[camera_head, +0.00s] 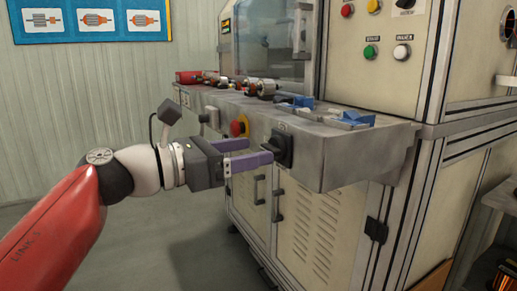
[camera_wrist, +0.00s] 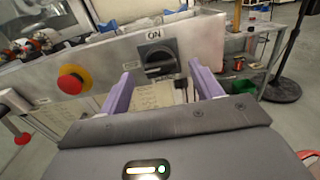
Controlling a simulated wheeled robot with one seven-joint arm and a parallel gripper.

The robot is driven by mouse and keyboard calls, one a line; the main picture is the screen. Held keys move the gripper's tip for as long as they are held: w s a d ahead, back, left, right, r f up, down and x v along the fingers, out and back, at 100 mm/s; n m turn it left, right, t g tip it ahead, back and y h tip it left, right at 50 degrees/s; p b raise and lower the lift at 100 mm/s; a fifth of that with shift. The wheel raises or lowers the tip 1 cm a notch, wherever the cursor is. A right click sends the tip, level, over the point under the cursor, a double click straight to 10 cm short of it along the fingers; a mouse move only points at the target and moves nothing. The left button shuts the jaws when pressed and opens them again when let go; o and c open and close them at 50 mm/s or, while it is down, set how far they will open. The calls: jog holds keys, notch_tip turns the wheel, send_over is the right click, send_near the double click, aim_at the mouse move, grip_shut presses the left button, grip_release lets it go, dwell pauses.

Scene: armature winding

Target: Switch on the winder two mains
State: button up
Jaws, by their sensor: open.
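The mains switch is a black rotary knob (camera_head: 279,149) on a dark plate on the front of the winder's grey shelf. In the wrist view the knob (camera_wrist: 158,62) lies ahead, with an "ON" label above it, and its grip bar looks roughly level. My gripper (camera_head: 252,153) has purple fingers and is open, just left of the knob in the head view. In the wrist view my gripper (camera_wrist: 161,78) has its two fingertips on either side of the knob, with nothing held. I cannot tell whether a fingertip touches it.
A red mushroom button on yellow (camera_head: 239,125) sits left of the knob and also shows in the wrist view (camera_wrist: 73,79). Armatures (camera_head: 262,87) and blue fixtures (camera_head: 345,121) lie on the shelf. Cabinet doors with handles (camera_head: 277,205) are below. Open floor (camera_head: 200,245) lies left of the cabinet.

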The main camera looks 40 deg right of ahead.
aim_at(273, 149)
jog(key=shift+x, duration=1.3)
jog(key=c, duration=1)
